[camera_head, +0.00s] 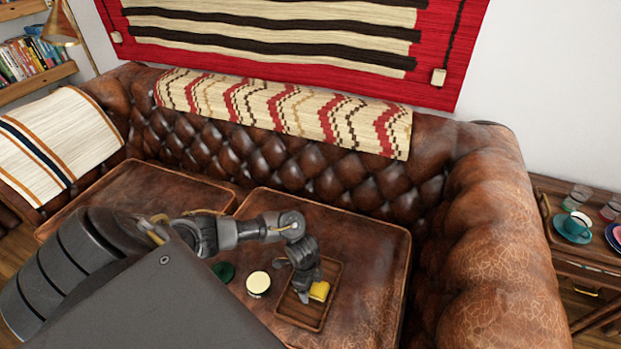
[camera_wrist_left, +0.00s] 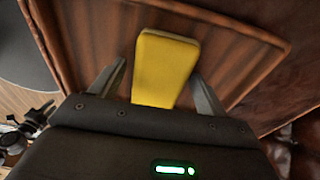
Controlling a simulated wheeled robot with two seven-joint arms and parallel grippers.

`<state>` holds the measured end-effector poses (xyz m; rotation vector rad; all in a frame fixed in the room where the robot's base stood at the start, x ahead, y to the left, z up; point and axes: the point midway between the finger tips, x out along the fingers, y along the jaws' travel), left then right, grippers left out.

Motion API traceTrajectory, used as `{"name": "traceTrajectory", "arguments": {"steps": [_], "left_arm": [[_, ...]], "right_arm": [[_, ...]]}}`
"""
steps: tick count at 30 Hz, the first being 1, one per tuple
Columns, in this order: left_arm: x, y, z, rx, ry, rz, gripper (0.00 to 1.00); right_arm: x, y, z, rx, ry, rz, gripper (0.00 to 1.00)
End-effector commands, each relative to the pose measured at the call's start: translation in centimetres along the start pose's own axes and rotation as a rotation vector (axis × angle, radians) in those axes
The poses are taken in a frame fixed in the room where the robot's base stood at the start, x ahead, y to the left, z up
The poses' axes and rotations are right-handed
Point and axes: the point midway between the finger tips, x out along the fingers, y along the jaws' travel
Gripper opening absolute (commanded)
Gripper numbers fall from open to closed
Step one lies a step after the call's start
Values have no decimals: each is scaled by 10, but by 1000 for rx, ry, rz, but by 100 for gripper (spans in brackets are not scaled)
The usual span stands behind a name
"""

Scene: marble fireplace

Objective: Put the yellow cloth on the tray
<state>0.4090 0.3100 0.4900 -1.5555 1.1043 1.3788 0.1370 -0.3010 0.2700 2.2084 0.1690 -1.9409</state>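The yellow cloth (camera_head: 320,291), a small folded block, is at the wooden tray (camera_head: 302,316) on the brown leather sofa seat. In the left wrist view the cloth (camera_wrist_left: 165,66) lies between the two fingers of my left gripper (camera_wrist_left: 160,78), with the tray's wooden floor (camera_wrist_left: 225,50) behind it. Narrow gaps show between fingers and cloth, so the gripper looks open around it. In the head view my left gripper (camera_head: 308,290) is low over the tray and partly hides the cloth. Whether the cloth fully rests on the tray is hard to tell. My right gripper is not in view.
A round cream-topped object (camera_head: 258,283) and a dark green round object (camera_head: 223,271) sit left of the tray. The sofa's tufted back (camera_head: 290,160) and thick right arm (camera_head: 500,230) rise around the seat. A side table (camera_head: 560,250) with cups stands at right.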

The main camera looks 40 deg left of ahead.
Motion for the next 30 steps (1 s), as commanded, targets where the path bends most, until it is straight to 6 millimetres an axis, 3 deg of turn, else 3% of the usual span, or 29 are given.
{"name": "traceTrajectory", "arguments": {"steps": [12, 14, 19, 23, 30], "left_arm": [[-5, 0, -1, 1, 0, -1, 80], [-12, -1, -1, 2, 1, -2, 80], [-39, -1, -1, 2, 1, -3, 80], [-71, -1, -1, 3, 1, -4, 80], [-110, -1, -1, 1, 2, -2, 80]], "right_arm": [[-2, 0, 0, 0, 4, 0, 36], [0, 4, 11, -3, -7, 4, 36], [1, 13, 45, -12, -29, 15, 36], [-7, 11, 58, -13, -34, 11, 36], [-18, 0, 56, -8, -31, -5, 36]]}}
